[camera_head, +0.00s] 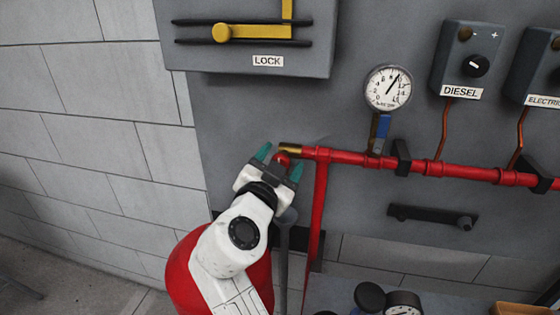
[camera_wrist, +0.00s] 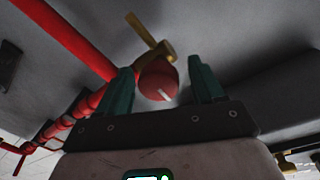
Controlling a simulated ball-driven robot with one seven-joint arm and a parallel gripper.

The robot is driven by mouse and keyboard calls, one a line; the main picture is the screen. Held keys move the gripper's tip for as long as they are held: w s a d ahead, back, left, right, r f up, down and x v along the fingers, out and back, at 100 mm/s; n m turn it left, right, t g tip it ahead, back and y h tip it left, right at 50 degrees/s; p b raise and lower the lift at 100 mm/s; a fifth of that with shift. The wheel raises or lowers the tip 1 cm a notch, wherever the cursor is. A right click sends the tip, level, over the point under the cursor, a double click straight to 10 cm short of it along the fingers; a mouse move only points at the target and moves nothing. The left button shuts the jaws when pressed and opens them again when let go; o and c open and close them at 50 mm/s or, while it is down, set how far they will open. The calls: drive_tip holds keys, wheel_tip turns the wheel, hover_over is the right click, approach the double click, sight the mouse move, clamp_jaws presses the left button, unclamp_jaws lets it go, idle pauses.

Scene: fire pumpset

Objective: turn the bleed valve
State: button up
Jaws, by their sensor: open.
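The bleed valve is a brass fitting (camera_head: 291,149) at the left end of the red pipe, with a round red knob (camera_head: 283,159) below it. In the wrist view the brass fitting (camera_wrist: 146,32) and the red knob (camera_wrist: 158,79) with a white mark show clearly. My gripper (camera_head: 280,162) has green fingers and is open. In the wrist view my gripper (camera_wrist: 160,80) has one finger on each side of the knob, with visible gaps. How deep the knob lies between the fingers I cannot tell.
The red pipe (camera_head: 340,156) runs right along the grey panel, and a red branch drops beside my gripper. A pressure gauge (camera_head: 388,88) with a blue-handled valve (camera_head: 381,133) stands above the pipe. The lock box (camera_head: 250,58) is above. A red tank (camera_head: 190,270) is below.

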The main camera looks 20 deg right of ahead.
drive_tip(key=c, duration=1)
drive_tip(key=shift+c, duration=0.2)
